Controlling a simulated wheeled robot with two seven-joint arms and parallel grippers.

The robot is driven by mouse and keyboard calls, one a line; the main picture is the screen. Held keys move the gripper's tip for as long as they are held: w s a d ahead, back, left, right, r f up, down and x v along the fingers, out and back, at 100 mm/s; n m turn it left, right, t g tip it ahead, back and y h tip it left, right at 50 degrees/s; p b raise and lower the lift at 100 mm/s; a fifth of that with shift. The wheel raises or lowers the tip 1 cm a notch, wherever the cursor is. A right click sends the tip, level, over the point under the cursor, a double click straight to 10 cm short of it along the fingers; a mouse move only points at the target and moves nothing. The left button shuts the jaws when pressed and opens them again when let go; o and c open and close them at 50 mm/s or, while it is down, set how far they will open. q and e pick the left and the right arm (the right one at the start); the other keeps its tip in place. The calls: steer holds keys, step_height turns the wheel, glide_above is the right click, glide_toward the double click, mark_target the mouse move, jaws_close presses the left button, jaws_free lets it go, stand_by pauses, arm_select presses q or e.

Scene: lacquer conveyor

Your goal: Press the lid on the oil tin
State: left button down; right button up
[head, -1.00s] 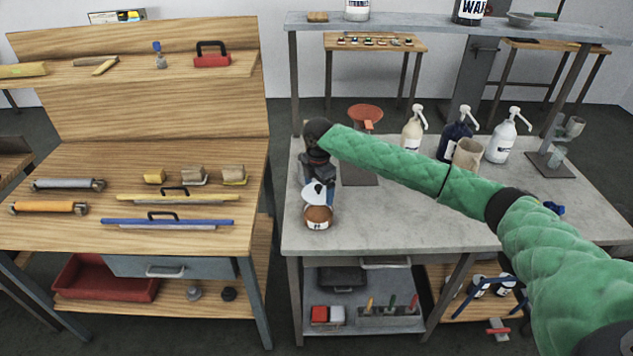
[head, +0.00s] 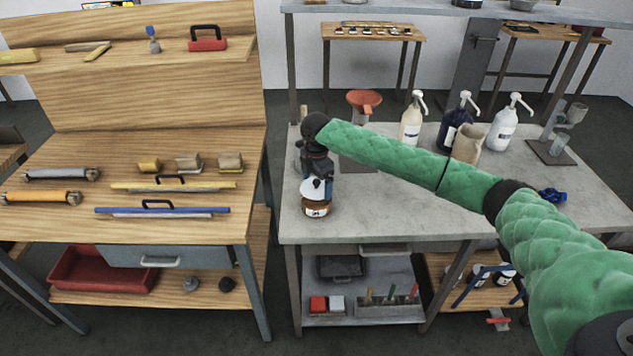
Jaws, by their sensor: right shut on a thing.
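The oil tin (head: 317,209) is a small brown tin with a white label, standing near the front left corner of the grey table. The white lid (head: 313,188) is over the top of the tin and looks roughly level; I cannot tell whether it is fully seated. My right gripper (head: 317,178) points down from above, shut on the lid. Its fingers partly hide the lid's far side. My left gripper is not in view.
The grey table (head: 380,215) is clear to the right of the tin. Pump bottles (head: 456,122) and a beige jug (head: 467,143) stand behind my right arm. An orange funnel (head: 364,98) is on a stand at the back. A wooden bench (head: 60,220) stands left, across a gap.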

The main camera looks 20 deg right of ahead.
steer(key=shift+f, duration=1.45)
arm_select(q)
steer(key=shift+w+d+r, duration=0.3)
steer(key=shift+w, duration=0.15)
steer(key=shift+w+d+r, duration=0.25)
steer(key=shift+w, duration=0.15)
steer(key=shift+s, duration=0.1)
